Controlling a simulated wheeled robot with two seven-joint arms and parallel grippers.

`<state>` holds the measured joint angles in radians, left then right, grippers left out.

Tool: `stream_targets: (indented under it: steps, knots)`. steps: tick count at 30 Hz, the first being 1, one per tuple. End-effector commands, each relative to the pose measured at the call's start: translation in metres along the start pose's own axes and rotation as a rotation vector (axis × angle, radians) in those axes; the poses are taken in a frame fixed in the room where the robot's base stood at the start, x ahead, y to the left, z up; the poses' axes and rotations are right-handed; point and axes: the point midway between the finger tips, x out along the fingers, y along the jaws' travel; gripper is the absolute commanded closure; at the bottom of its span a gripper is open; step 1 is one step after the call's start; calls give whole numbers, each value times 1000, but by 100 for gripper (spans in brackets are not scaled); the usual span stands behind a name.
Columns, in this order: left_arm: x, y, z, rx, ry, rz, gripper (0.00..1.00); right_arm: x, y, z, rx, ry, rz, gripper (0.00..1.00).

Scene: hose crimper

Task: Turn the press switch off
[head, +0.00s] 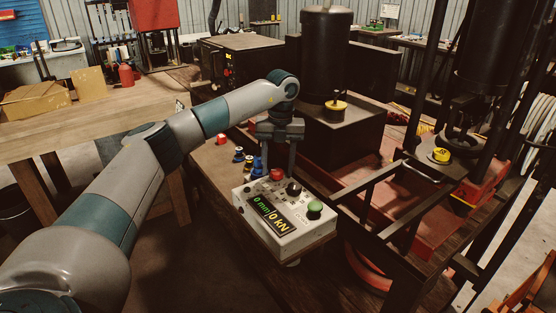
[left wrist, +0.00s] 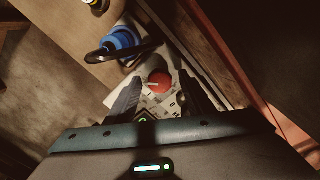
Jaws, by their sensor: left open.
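The press control box (head: 262,226) is a pale box with a lit display reading "0 mm|0 kN". On its top are a red knob (head: 277,175), a black knob (head: 294,189) and a green button (head: 315,208). My left gripper (head: 278,168) points down over the box's far end, open, with the red knob showing between its fingers. In the left wrist view the red knob (left wrist: 159,79) has a pale mark and sits between the open fingertips (left wrist: 158,83). Whether a finger touches it I cannot tell. My right gripper is not in view.
Blue fittings (head: 248,163) stand beside the box on the wooden bench, with a small red item (head: 221,138) behind them. The dark press frame (head: 395,200) rises to the right. A yellow-topped part (head: 336,105) stands behind my gripper.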

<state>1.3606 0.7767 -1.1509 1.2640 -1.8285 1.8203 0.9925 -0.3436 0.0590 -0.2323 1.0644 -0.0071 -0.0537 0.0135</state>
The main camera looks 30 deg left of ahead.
Motion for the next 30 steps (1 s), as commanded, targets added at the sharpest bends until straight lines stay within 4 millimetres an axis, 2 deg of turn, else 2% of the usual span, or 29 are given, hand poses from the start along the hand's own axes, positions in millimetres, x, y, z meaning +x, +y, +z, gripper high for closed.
stream_targets:
  steps: [5,11,13,21,30]
  knots:
    - [-5,0,0,1,0,0,52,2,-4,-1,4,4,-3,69]
    - [-26,-1,0,1,-1,-1,52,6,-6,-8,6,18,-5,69]
    - [-37,-1,0,1,-2,-3,52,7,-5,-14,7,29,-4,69]
    - [-91,-1,0,0,-4,-3,52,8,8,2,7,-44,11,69]
    - [-146,0,1,-1,-4,-1,52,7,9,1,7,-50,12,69]
